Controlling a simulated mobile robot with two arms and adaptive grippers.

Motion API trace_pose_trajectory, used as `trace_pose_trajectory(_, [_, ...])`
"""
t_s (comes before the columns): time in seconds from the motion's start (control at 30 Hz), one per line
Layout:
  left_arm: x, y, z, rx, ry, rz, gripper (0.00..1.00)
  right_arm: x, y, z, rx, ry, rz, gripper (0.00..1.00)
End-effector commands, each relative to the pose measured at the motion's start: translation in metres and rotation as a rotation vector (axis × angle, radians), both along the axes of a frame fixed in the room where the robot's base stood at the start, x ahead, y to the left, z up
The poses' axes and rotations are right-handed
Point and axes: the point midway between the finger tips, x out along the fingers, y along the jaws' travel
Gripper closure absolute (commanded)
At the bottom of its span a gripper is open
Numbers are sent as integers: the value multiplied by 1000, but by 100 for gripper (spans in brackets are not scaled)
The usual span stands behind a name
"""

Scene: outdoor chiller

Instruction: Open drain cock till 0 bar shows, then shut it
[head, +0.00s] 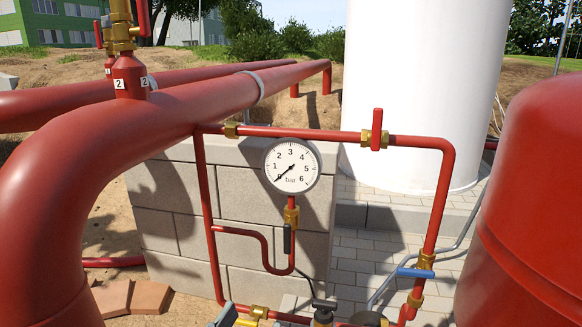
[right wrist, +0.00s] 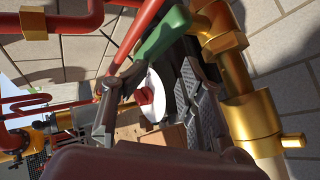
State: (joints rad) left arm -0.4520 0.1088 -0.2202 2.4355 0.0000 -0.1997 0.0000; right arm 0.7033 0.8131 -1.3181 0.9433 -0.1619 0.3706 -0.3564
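The round white pressure gauge (head: 291,166) shows in the head view above a brass fitting, marked in bar from 0 to 6. Its needle points down-left, at about 0. In the right wrist view a green lever (right wrist: 164,36) lies beside a large brass valve body (right wrist: 245,100); I cannot tell surely that it is the drain cock's. My right gripper (right wrist: 155,70) has its dark fingers apart, with the lever's lower end near their tips. I cannot tell whether they touch it. My left gripper is not visible.
A blue lever (head: 415,272) and a red handle (head: 377,130) sit on the red pipe loop. A black handle (head: 287,239) hangs below the gauge. A red vessel (head: 530,210) stands close on the right and a thick red pipe (head: 55,180) on the left.

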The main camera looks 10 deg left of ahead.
Motion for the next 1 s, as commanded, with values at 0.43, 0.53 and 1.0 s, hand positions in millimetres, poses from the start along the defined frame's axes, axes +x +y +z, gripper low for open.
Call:
trace_pose_trajectory(0.43, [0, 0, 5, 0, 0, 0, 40, -2, -3, 5, 0, 0, -2, 58])
trace_pose_trajectory(0.53, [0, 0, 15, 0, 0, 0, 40, -10, -8, 12, 2, 1, -2, 58])
trace_pose_trajectory(1.0, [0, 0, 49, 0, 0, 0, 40, -47, -32, 39, 0, 0, -2, 58])
